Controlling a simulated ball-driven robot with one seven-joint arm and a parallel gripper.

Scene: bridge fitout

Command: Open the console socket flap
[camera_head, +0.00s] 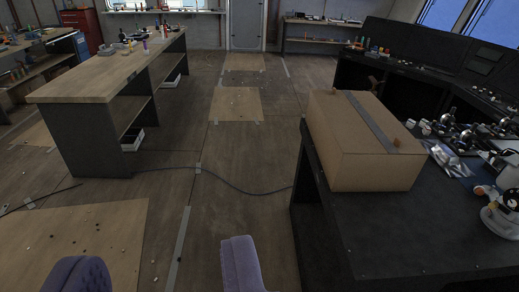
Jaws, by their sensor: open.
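My gripper (160,268) shows at the bottom edge as two purple fingers set wide apart, with only floor visible between them. It is open and empty. A dark console (483,67) with sloped panels runs along the right side, far from my gripper. I cannot make out a socket flap on it; the panels are too small and dark to tell.
A cardboard box (364,145) sits on the black bench (390,238) at right, beside small metal parts (455,133). A wood-topped workbench (105,75) stands left. The floor between is open, crossed by a dark cable (235,188). A door (247,25) is at the back.

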